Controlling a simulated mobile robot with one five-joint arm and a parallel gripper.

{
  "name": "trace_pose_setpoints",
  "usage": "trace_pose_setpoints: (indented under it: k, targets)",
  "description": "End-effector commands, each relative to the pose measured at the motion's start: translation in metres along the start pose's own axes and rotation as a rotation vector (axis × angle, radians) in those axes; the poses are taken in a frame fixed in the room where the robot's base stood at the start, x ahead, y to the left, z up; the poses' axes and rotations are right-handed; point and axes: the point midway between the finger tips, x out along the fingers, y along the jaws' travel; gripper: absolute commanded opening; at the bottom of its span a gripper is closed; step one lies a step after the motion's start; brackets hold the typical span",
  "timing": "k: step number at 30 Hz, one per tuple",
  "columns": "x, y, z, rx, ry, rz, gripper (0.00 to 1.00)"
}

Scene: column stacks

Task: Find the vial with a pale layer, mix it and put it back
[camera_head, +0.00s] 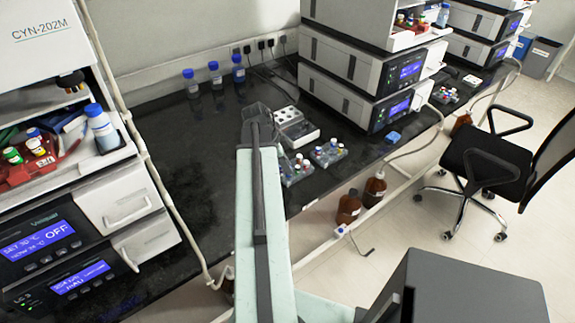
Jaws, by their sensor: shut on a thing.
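My arm reaches away from me over the black bench. My gripper (257,112) is at its far end, seen from behind, left of a white block with round wells (297,128). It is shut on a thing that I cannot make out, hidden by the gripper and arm. Two small clear racks of capped vials, a near one (296,171) and a farther one (329,153), stand right of my arm near the bench's front edge. Their caps are red, white and blue. The vials are too small to show any pale layer.
Three blue-capped bottles (215,75) stand along the wall. Stacked instruments (365,88) are at the back right, others (62,250) at the left. The black bench (190,165) is clear left of my arm. Brown bottles (348,208) and a chair (490,160) stand on the floor.

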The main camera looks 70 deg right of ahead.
Motion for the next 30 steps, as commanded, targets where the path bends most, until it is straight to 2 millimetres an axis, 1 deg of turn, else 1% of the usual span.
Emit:
trace_pose_setpoints:
  k: [7,17,30]
  targets:
    - [0.0009,0.0000,0.0001,0.000,0.000,0.000,0.00]
    - [0.0079,0.0000,0.0027,0.001,0.000,0.000,0.00]
    - [0.0079,0.0001,0.0025,0.001,0.000,0.000,0.00]
